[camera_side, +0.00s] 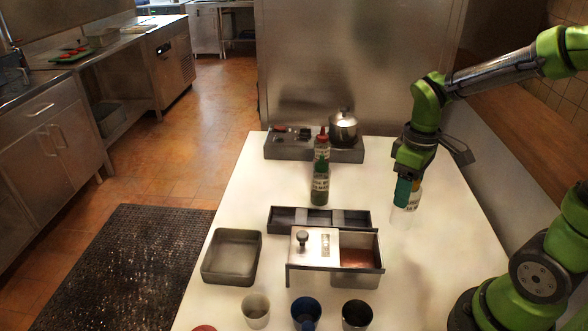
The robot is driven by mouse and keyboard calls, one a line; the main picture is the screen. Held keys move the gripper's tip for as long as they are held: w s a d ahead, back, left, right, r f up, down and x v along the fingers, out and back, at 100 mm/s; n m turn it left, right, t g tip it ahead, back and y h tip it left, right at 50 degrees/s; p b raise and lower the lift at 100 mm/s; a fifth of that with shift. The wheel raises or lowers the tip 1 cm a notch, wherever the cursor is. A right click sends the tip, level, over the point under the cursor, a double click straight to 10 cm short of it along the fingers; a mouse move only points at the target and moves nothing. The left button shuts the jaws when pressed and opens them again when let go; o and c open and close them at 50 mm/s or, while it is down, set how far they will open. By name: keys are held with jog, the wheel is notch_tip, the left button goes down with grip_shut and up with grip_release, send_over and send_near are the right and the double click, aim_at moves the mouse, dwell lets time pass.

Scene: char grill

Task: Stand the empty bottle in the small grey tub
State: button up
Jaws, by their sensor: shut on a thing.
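The empty bottle (414,198) is clear with a pale label and is upright at the right side of the white table. My gripper (403,190) points down and is shut on it, its teal finger covering part of the bottle. The bottle's lower end is faint against the white top, and I cannot tell whether it touches the table. A grey square tub (205,272) with low walls sits at the table's left, apart from the gripper, and looks empty.
Several cups line the front. A pot (343,130) stands at the back.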

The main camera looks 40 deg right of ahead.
jog(key=w+a+r+n, duration=0.2)
jog(key=w+a+n, duration=0.2)
jog(key=w+a, duration=0.5)
jog(key=w+a+r+n, duration=0.2)
jog(key=w+a+n, duration=0.2)
jog(key=w+a, duration=0.45)
jog(key=w+a+n, duration=0.3)
jog(key=a, duration=1)
notch_tip(320, 180, down, 10)
jog(key=shift+s+a+f+n, duration=0.25)
jog(key=shift+a+n, duration=0.05)
jog(key=shift+f, duration=0.2)
jog(key=o, duration=1.1)
jog(key=shift+r, duration=0.1)
